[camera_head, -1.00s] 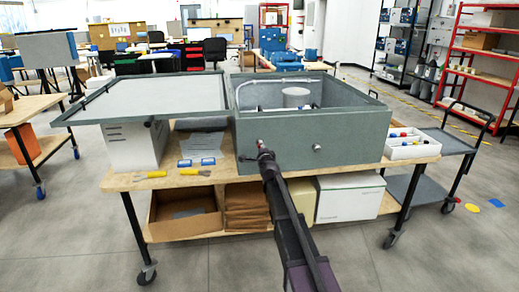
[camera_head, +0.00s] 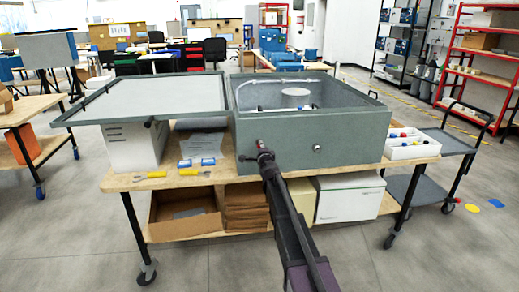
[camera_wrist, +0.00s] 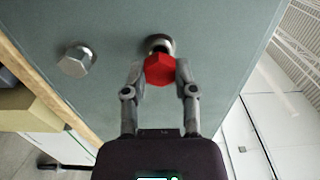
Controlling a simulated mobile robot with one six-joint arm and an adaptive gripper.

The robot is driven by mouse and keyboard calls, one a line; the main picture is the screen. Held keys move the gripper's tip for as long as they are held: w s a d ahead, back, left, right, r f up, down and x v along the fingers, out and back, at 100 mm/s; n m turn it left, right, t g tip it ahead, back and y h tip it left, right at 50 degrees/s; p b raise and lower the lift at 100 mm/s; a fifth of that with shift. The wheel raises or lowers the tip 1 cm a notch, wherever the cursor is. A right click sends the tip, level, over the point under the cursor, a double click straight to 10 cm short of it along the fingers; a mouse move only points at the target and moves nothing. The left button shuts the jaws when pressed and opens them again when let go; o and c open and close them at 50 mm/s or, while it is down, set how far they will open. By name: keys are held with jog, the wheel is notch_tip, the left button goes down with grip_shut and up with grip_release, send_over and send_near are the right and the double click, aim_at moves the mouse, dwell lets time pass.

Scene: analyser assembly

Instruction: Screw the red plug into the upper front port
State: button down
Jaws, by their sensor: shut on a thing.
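The red plug (camera_wrist: 159,70) has a hexagonal head and sits between my fingertips in the wrist view. My gripper (camera_wrist: 160,78) is shut on it, one finger on each side. A round metal port (camera_wrist: 159,43) in the grey-green wall shows just behind the plug; the plug is in line with it, and how deep it sits is hidden. In the head view my gripper (camera_head: 261,150) is at the front face of the analyser box (camera_head: 350,142), left of its middle. The plug is only a small red spot (camera_head: 259,142) there.
A silver hex fitting (camera_wrist: 76,61) sits on the same wall, nearer the wooden table edge. The box lid (camera_head: 150,98) lies open to the left. A white tray (camera_head: 412,150) with small coloured parts stands right of the box. Yellow-handled tools (camera_head: 195,172) lie on the table.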

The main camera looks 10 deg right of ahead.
jog(key=shift+w, duration=0.65)
dwell(1.2)
jog(key=c, duration=1.2)
grip_release()
grip_shut()
jog(key=m, duration=2.4)
